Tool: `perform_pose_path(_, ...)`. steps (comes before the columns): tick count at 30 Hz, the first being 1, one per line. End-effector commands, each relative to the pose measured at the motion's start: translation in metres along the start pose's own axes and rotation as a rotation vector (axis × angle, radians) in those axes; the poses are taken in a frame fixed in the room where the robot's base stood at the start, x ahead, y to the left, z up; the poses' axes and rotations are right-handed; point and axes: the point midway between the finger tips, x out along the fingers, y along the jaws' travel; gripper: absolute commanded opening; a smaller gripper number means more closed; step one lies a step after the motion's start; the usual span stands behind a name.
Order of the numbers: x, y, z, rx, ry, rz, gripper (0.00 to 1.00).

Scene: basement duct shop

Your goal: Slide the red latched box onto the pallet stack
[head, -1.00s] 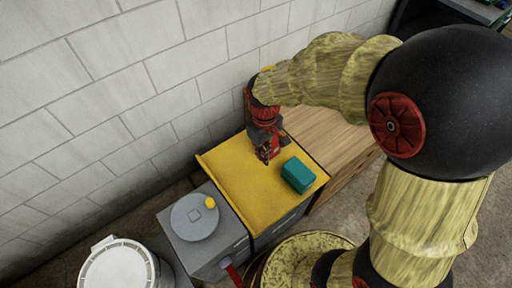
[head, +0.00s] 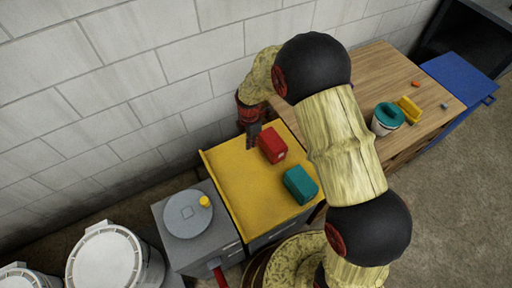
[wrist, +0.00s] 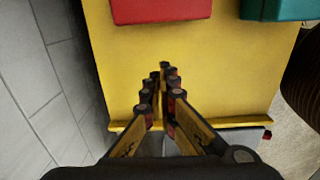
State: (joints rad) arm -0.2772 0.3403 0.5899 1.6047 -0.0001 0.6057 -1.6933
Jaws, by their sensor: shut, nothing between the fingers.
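The red box (head: 272,145) sits on the yellow top (head: 235,195), near its back edge by the wooden surface. Its near side also shows at the top of the wrist view (wrist: 160,10). My gripper (head: 251,142) is at the wall side of the red box, on its left. In the wrist view my gripper (wrist: 164,75) is shut and empty over the yellow top, with a visible gap between its tips and the box. Latches on the box are too small to make out. I cannot make out a pallet stack.
A teal box (head: 300,184) stands on the yellow top, right of the red box. A wooden surface (head: 378,72) adjoins behind, with a teal-lidded tub (head: 388,117). A grey cabinet (head: 172,240) with a round disc adjoins on the left. The block wall (head: 140,80) is close to my gripper.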

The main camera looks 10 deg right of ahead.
Motion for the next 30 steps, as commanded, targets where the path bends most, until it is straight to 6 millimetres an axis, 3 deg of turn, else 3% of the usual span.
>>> perform_pose_path(8, 0.033, -0.001, 0.000, 0.002, 0.000, -0.003, 0.00)
perform_pose_path(19, 0.106, -0.002, 0.000, 0.003, 0.000, -0.004, 0.00)
perform_pose_path(24, 0.099, 0.000, 0.030, 0.005, 0.000, 0.001, 0.00)
perform_pose_path(30, 0.098, -0.001, 0.040, 0.003, 0.000, 0.000, 0.00)
